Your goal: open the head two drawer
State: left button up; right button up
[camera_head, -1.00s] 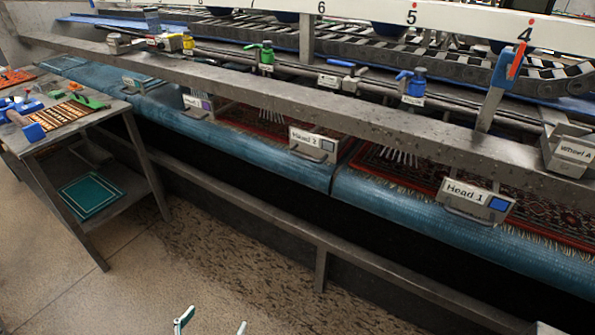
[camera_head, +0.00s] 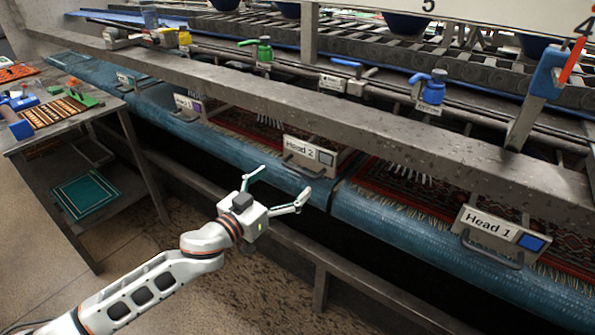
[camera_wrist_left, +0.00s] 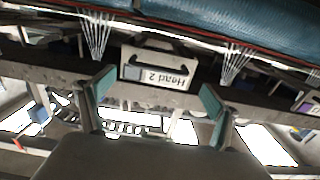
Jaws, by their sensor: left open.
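The Head 2 drawer is a long blue-fronted unit with a white "Head 2" label plate (camera_head: 310,150) and a dark handle (camera_head: 303,166) below it. The label also shows upside down in the left wrist view (camera_wrist_left: 160,70), between the fingers. My left gripper (camera_head: 282,181) is open and empty, just in front of and slightly below the handle, pointing toward it. Its teal-padded fingers (camera_wrist_left: 156,97) are spread wide and appear apart from the handle. My right gripper is not in view.
The Head 1 label (camera_head: 495,232) and its handle are to the right. A grey metal beam (camera_head: 340,120) runs above the drawers, and a lower rail (camera_head: 320,258) runs below. A work table (camera_head: 110,105) with tools stands at the left.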

aim_at(297, 168)
pick_arm(q)
jog(key=x, duration=0.6)
jog(key=shift+w+d, duration=0.2)
jog(key=c, duration=1.3)
jog(key=shift+a, duration=0.1)
